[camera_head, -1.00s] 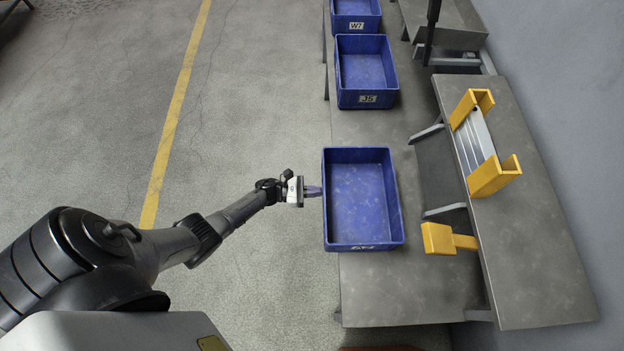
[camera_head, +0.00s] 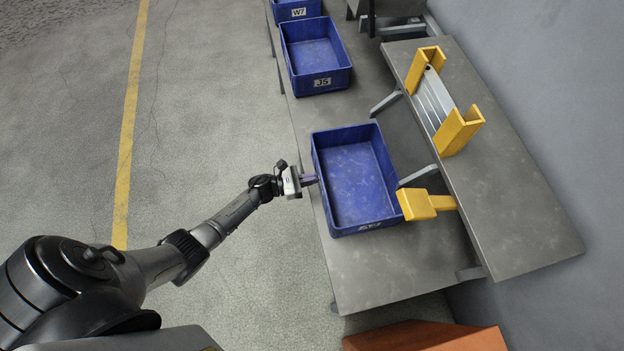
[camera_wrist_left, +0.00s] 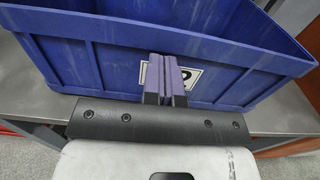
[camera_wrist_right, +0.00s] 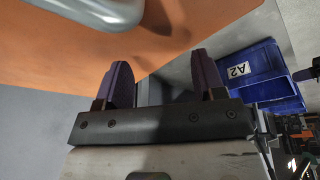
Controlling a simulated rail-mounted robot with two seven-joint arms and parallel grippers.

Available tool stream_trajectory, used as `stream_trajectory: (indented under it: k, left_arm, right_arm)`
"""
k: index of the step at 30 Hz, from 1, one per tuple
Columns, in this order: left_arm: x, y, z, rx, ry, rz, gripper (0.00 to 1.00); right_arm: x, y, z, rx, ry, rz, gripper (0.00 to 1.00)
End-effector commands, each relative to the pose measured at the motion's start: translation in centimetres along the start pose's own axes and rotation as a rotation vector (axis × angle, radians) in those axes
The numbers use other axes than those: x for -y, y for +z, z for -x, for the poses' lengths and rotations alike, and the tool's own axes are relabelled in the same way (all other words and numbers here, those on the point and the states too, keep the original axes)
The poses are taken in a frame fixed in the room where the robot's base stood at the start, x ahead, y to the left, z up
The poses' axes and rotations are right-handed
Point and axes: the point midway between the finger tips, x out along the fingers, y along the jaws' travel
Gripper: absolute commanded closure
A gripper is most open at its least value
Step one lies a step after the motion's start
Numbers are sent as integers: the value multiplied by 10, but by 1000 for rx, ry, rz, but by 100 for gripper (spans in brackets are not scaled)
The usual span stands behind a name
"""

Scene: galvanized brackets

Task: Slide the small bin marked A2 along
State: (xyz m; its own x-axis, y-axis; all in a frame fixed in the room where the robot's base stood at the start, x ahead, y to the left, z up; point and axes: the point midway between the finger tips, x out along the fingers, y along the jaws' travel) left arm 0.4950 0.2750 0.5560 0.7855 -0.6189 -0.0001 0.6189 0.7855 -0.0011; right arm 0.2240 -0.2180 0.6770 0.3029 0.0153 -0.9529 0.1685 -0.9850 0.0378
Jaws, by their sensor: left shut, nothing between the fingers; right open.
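The blue open bin marked A2 (camera_head: 360,228) stands empty on the grey bench. Its label is hard to read in the head view, but A2 shows clearly in the right wrist view (camera_wrist_right: 238,70). My left gripper (camera_head: 309,179) is shut and empty, with its fingertips at the bin's left wall. In the left wrist view the shut fingers (camera_wrist_left: 166,75) appear to meet that blue wall and partly cover another label. My right gripper (camera_wrist_right: 162,85) is open and empty, beside an orange surface. It is not visible in the head view.
A yellow block (camera_head: 417,204) on a short arm sits right at the bin's right side; contact is unclear. Bins J5 (camera_head: 321,82) and W7 (camera_head: 298,13) stand farther back. A raised shelf (camera_head: 530,230) holds a yellow-ended metal piece (camera_head: 432,100). An orange surface (camera_head: 430,338) lies in front.

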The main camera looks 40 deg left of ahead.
Motion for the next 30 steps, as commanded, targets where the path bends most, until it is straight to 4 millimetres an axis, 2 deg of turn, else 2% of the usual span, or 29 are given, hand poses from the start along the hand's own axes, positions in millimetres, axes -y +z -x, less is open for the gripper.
stream_trajectory:
  k: [7,11,16,24,30]
  left_arm:
    - [0,0,2,-1,-1,-1,100]
    - [1,-1,12,-2,-5,-1,100]
    - [3,-1,37,-3,-18,-1,100]
    - [2,1,90,-2,-16,0,100]
    - [1,0,116,-1,-16,0,100]
  right_arm:
    - [1,-1,0,-2,-2,-3,37]
    - [2,-1,-1,-3,-4,-6,37]
    - [2,0,-3,-4,-6,-7,37]
    - [2,-4,5,-5,-6,-8,37]
    - [2,-4,7,-5,-5,-7,37]
